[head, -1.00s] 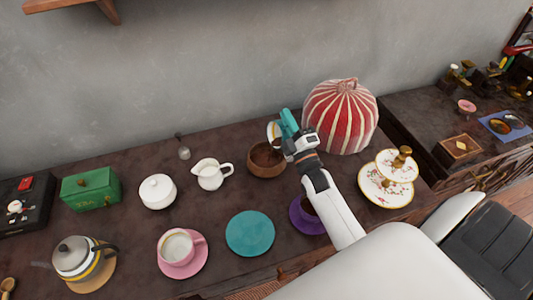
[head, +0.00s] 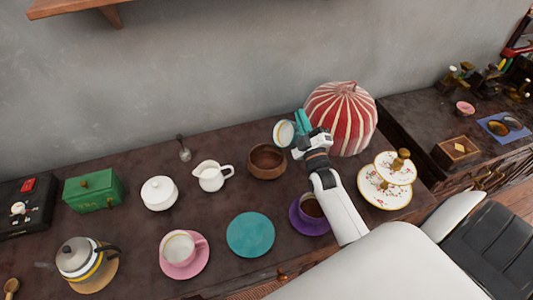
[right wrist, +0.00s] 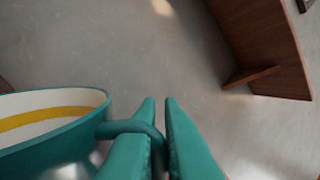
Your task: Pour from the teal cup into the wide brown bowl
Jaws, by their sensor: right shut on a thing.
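The teal cup (head: 284,133) is held in the air just behind and to the right of the wide brown bowl (head: 267,173). It is tipped on its side, and its pale inside faces the head camera. My right gripper (head: 302,122) is shut on the cup's handle. In the right wrist view the cup (right wrist: 50,150) shows a yellow band inside its rim, and its handle runs between the teal fingers (right wrist: 160,125). The bowl stands upright on the dark counter; I cannot tell what it holds. My left gripper is out of view.
A red-and-white striped dome (head: 345,115) stands close right of my gripper. A white creamer (head: 210,177) is left of the bowl. In front are a teal saucer (head: 250,235) and a purple cup and saucer (head: 297,222). A tiered plate stand (head: 380,192) is at the right.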

